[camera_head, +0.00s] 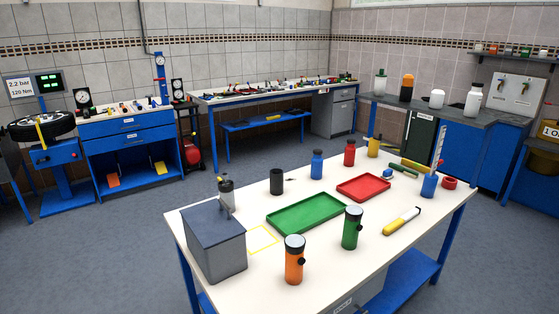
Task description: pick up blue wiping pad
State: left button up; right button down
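No blue wiping pad can be made out for certain. A small blue object (388,174) lies on the white table to the right of the red tray (363,196); it is too small to tell what it is. A grey box with a dark blue-grey top (215,225) stands at the table's left end. Neither of my grippers is in view.
The white table (334,258) also holds a green tray (306,213), an orange flashlight (294,262), a green flashlight (351,230), a yellow-and-white tube (402,221), bottles and a black cup (277,181). A yellow outline (263,228) marks bare tabletop. Benches line the walls.

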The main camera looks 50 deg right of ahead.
aim_at(387, 175)
jog(key=z, duration=2.35)
